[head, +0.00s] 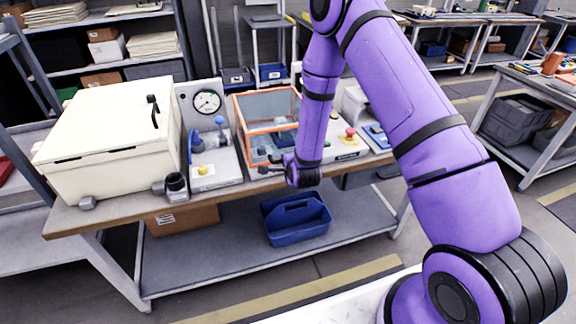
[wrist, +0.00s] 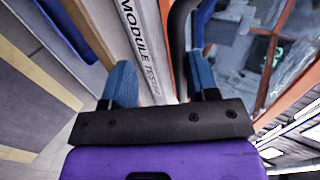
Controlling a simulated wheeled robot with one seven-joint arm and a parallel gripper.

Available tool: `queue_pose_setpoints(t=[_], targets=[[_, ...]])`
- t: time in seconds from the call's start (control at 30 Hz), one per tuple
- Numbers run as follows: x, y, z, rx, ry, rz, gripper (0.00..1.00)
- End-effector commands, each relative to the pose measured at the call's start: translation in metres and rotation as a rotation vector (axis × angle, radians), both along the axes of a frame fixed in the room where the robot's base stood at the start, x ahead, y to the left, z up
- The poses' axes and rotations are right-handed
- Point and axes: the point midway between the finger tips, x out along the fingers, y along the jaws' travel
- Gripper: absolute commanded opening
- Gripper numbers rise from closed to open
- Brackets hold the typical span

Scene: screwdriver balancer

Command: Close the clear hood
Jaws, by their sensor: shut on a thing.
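The clear hood (head: 268,105) has an orange frame and see-through panels. It stands on the bench, just right of the gauge panel. I cannot tell for sure from here whether it sits fully down. My gripper (head: 264,166) is at the hood's front, low near the bench edge. In the wrist view, the blue fingertips of my gripper (wrist: 162,82) are on either side of a dark bar-like handle (wrist: 179,42), next to the hood's orange frame (wrist: 268,62). The gripper is shut on this handle. The exact finger contact is partly hidden.
A large cream box (head: 105,135) stands at the left of the bench, beside a panel with a round gauge (head: 207,102). A red button (head: 350,132) is right of my forearm. A blue tote (head: 296,222) is on the lower shelf. The floor in front is clear.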

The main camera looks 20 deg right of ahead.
Motion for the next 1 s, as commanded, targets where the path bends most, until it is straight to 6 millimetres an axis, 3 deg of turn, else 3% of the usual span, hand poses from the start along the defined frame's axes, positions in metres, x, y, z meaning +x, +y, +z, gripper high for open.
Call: queue_pose_setpoints(t=[0.17, 0.63, 1.0], targets=[[-0.015, -0.001, 0.003, -0.001, 0.015, 0.001, 0.39], [-0.080, 0.000, 0.050, -0.001, 0.004, 0.001, 0.39], [-0.091, 0.000, 0.059, 0.000, 0.001, 0.000, 0.39]])
